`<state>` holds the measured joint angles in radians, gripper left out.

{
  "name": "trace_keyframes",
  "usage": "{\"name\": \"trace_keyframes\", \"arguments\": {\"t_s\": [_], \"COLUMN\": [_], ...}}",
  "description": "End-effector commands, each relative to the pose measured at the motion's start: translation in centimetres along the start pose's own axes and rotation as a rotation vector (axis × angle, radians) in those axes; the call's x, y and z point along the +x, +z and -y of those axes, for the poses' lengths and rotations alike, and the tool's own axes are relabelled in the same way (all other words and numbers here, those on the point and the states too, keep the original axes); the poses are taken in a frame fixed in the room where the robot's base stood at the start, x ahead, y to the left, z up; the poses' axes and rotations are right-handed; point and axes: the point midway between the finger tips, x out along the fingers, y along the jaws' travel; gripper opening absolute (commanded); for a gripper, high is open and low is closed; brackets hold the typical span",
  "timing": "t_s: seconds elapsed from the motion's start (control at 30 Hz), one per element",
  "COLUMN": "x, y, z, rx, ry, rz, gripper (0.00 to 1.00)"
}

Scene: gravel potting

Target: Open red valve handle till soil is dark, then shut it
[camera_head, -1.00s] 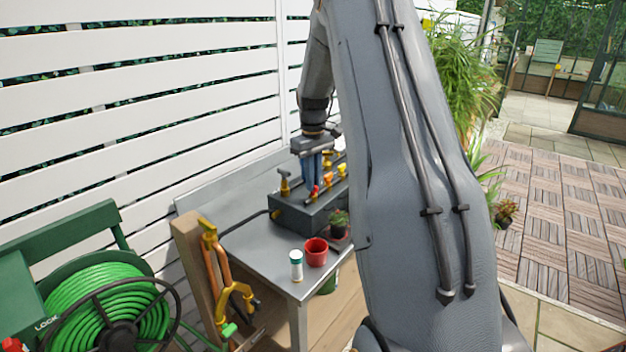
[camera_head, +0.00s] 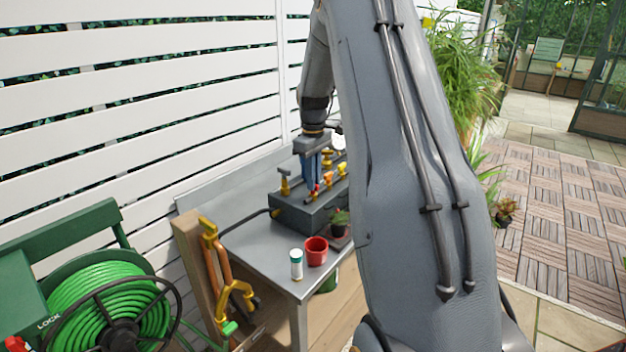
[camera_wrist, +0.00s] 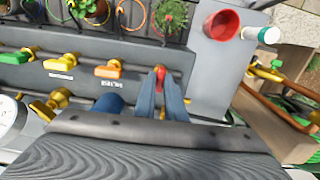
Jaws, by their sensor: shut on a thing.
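My gripper (camera_head: 314,184) is at the dark valve block (camera_head: 292,216) on the metal bench. In the wrist view its blue-grey fingers (camera_wrist: 161,84) are shut on the red valve handle (camera_wrist: 160,76), whose tip shows between them. A bit of the red handle (camera_head: 317,187) also shows in the head view. A small potted plant (camera_wrist: 172,14) stands in front of the block in line with the red handle; it also shows in the head view (camera_head: 339,217). Its soil is too small and covered by leaves to judge its colour.
An orange handle (camera_wrist: 108,70) and a yellow handle (camera_wrist: 60,65) sit beside the red one. A red pot (camera_head: 316,251) and a white bottle (camera_head: 296,264) stand near the bench's front corner. A green hose reel (camera_head: 105,305) is at the lower left.

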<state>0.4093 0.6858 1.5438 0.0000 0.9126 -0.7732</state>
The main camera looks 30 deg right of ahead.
Motion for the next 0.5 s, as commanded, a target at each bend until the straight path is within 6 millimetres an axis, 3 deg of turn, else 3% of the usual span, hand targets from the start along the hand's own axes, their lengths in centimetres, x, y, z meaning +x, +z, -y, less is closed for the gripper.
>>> {"name": "trace_keyframes", "arguments": {"t_s": [0.03, 0.13, 0.5], "x": [-0.27, -0.24, -0.52], "y": [-0.16, -0.14, -0.06], "z": [-0.12, -0.11, -0.09], "rx": [-0.001, -0.001, 0.0], "ry": [0.005, 0.004, 0.002], "rz": [-0.005, -0.004, -0.002], "gripper": [0.12, 0.29, 0.29]}}
